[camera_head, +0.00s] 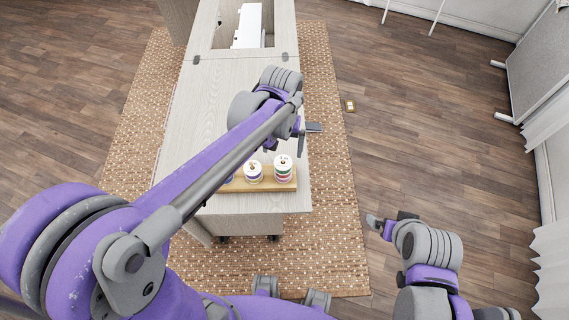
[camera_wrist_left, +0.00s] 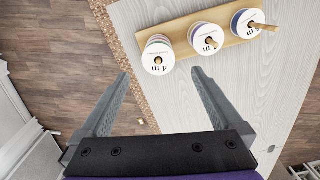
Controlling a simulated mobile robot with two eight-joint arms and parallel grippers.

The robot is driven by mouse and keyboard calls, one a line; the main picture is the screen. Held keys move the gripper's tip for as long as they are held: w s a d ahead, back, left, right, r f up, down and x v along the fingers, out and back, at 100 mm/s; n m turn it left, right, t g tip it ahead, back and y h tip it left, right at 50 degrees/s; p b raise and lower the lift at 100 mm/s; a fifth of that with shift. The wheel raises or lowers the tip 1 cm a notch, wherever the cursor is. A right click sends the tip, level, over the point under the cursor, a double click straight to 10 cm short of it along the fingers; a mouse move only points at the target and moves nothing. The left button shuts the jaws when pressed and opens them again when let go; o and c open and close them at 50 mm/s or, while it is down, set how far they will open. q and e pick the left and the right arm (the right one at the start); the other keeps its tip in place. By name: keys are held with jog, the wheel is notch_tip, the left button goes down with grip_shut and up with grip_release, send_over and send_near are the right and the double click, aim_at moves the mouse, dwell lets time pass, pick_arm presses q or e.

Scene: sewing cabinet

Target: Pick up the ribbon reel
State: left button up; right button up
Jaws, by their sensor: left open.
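White-faced ribbon reels stand in a row on a wooden peg holder (camera_head: 269,187) near the front end of the cabinet top. In the head view, one reel (camera_head: 283,169) has green and red bands, and another (camera_head: 253,172) stands to its left. In the left wrist view three reels show: a left one (camera_wrist_left: 158,58), a middle one (camera_wrist_left: 206,40) and a right one (camera_wrist_left: 245,24). My left gripper (camera_head: 308,138) is open and empty at the cabinet's right edge. In the left wrist view its fingertips (camera_wrist_left: 161,73) point toward the left reel. My right gripper (camera_head: 378,224) is right of the rug.
The pale cabinet top (camera_head: 214,105) is bare behind the holder. A white machine (camera_head: 248,26) sits in the recess at its far end. My left arm covers part of the cabinet.

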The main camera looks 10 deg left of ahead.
aim_at(283, 161)
pick_arm(q)
jog(key=shift+s+d+f, duration=0.1)
jog(key=shift+f, duration=3)
jog(key=c, duration=1.4)
notch_tip(283, 161, up, 10)
jog(key=shift+p, duration=0.3)
